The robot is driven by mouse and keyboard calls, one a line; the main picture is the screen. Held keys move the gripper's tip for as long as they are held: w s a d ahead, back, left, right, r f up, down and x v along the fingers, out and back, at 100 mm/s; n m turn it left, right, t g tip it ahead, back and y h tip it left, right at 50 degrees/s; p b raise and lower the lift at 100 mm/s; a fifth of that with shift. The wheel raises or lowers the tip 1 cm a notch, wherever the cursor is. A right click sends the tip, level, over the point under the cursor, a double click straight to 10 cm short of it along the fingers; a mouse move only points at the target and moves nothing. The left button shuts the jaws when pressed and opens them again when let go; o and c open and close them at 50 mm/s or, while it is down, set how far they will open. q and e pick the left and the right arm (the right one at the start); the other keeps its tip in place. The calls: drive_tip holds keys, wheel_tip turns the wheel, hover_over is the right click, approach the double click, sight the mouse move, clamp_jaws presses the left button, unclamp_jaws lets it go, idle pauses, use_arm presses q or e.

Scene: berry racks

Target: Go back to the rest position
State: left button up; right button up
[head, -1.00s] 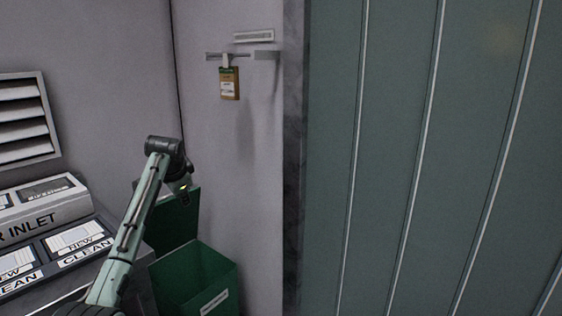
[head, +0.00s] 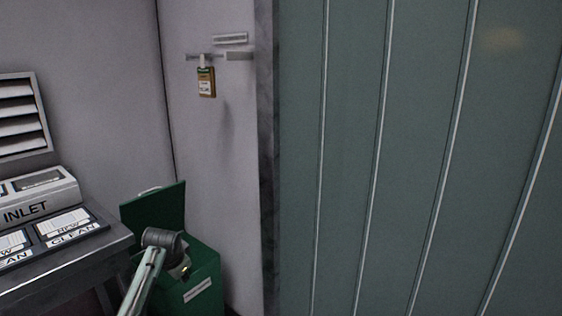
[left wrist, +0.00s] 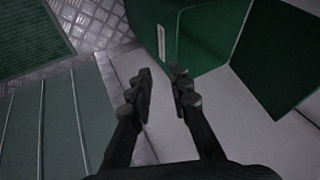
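My left arm comes up from the bottom of the head view, with its wrist in front of the green bin (head: 203,289). The fingers of my left gripper are hidden behind the wrist there. In the left wrist view my left gripper (left wrist: 161,88) has its two fingers apart with nothing between them. The green bin (left wrist: 190,45) is beyond the fingertips, with its raised lid to the right. My right gripper is in neither view.
A bench with an inlet unit (head: 40,199) and labelled panels stands at the left. A tag (head: 206,82) hangs from a wall rail (head: 225,57). A large green ribbed panel (head: 400,150) fills the right side. Diamond-plate floor (left wrist: 95,25) shows in the left wrist view.

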use_arm(q)
drive_tip(key=s+f+n+g, duration=0.2)
drive_tip(key=s+f+n, duration=0.1)
drive_tip(key=s+f, duration=1.65)
drive_tip(key=s+f+n, duration=0.1)
drive_tip(key=s+f, duration=0.1)
drive_tip(key=s, duration=0.8)
drive_tip(key=s+f+n+g, duration=0.1)
drive_tip(key=s+f, duration=0.1)
drive_tip(key=s, duration=0.9)
drive_tip(key=shift+d+f+h, duration=0.25)
drive_tip(key=shift+h, duration=0.05)
